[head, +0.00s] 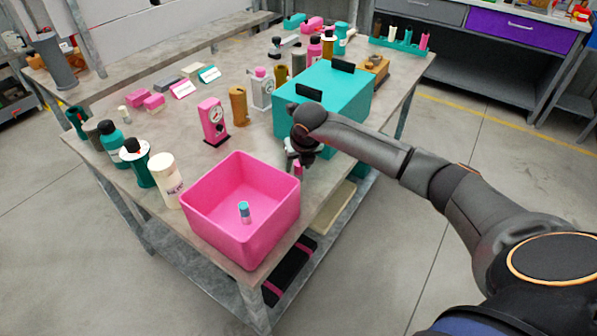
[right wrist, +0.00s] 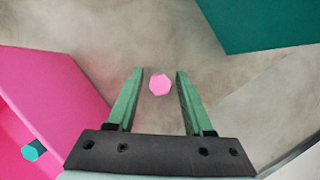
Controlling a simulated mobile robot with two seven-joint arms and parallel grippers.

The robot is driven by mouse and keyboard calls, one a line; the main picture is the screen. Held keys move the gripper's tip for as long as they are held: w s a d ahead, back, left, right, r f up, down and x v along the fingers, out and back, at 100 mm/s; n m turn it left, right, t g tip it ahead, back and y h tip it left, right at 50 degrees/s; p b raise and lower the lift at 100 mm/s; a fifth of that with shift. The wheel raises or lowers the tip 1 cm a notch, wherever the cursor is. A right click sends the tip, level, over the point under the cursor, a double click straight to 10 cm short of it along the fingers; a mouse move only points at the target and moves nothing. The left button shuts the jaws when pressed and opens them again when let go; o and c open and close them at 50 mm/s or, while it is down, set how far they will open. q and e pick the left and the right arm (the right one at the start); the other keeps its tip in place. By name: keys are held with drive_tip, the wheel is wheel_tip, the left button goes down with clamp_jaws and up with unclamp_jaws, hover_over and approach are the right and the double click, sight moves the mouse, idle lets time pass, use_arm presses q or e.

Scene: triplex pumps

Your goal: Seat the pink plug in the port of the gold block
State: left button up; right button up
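The pink plug (head: 298,167) stands on the table between the pink bin and the teal box. In the right wrist view its hexagonal pink top (right wrist: 159,84) shows between the fingertips, with a gap on both sides. My right gripper (head: 295,158) is open and points down over the plug; its green fingers (right wrist: 157,90) do not touch it. The gold block (head: 376,68) sits behind the right end of the teal box, partly hidden by it. Its port is too small to make out. My left gripper is not in view.
The pink bin (head: 217,230) holds a small teal-topped piece (head: 244,211). The large teal box (head: 335,97) stands just behind the gripper. Pink gauge (head: 212,122), gold bottle (head: 238,106) and several other bottles stand further left. A teal rack (head: 397,43) lies at the far right corner.

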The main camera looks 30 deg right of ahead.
clamp_jaws()
drive_tip(key=shift+r, duration=0.1)
idle(0.4)
